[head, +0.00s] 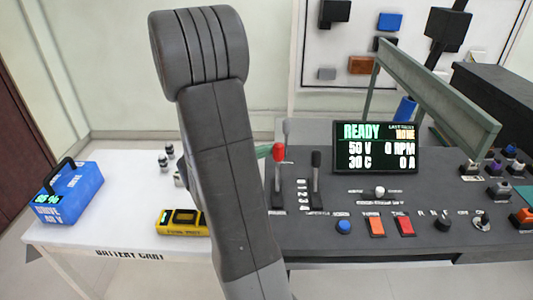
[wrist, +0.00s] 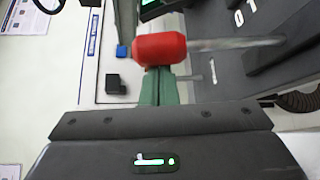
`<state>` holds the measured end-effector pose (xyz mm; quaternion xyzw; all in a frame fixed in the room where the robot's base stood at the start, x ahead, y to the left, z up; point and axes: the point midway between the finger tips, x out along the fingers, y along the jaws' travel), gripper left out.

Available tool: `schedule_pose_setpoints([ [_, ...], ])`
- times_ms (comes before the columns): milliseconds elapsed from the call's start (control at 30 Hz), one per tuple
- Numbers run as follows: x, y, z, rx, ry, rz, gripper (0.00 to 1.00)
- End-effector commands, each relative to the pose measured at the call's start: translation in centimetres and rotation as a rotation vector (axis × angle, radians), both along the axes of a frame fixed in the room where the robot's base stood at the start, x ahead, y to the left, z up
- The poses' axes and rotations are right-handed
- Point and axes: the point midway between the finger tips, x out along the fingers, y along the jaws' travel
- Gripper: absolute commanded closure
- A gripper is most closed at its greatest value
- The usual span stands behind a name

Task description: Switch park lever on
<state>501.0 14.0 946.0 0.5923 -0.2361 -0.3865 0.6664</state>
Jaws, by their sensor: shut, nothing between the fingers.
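A lever with a red knob (head: 279,152) stands on the dark control panel, just right of my arm in the head view. Its label is too small to read, so I cannot tell whether it is the park lever. In the wrist view the red knob (wrist: 158,49) is at the fingertips, with its metal shaft running right to the panel. My gripper (wrist: 160,75) has green fingers, shut and empty; the knob overlaps their tips, and I cannot tell if they touch. In the head view my arm hides most of the gripper; a green bit (head: 263,151) shows left of the knob.
A black-knobbed lever (head: 316,160) stands close right of the red one. A display (head: 375,147) reads READY behind it. Buttons and knobs line the panel's front. On the white cart (head: 110,215) are a blue battery (head: 70,195) and a yellow device (head: 182,221).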

Motion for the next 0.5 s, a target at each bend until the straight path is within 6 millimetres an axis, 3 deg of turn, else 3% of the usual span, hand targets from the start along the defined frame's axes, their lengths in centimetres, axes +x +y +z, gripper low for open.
schedule_pose_setpoints([
  [500,-0.90,0.00,-0.15,0.001,-0.071,0.000,1.00],
])
